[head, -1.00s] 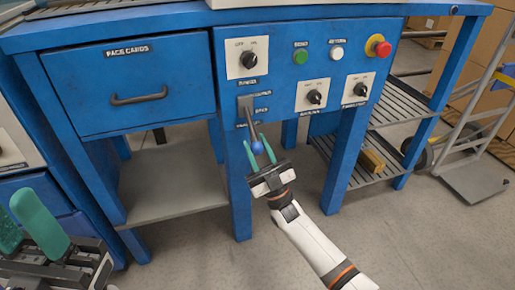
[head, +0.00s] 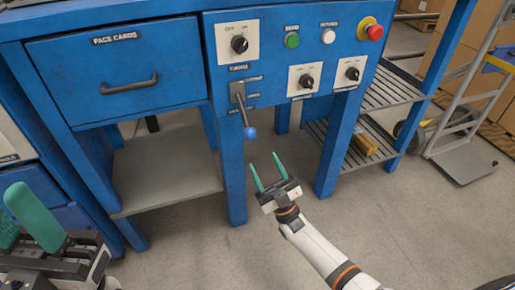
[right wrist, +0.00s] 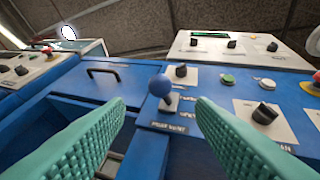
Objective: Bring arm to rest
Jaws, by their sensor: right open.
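My right gripper (head: 268,174) is open and empty, with green fingers, in front of the blue bench panel. The blue-knobbed lever (head: 249,131) on the panel stands above and left of its fingertips, apart from them, and points downward. In the right wrist view the blue knob (right wrist: 160,86) shows beyond the gap between the two green fingers (right wrist: 160,135). My left gripper (head: 25,222) is partly in view at the lower left, cut by the frame edge. Its green fingers show, but their gap is unclear.
The blue panel carries a knob switch (head: 239,45), a green button (head: 292,41), a white button (head: 328,36) and a red stop button (head: 370,30). A drawer (head: 120,75) is shut at left. A hand truck (head: 465,150) stands at right. The floor around my right arm is clear.

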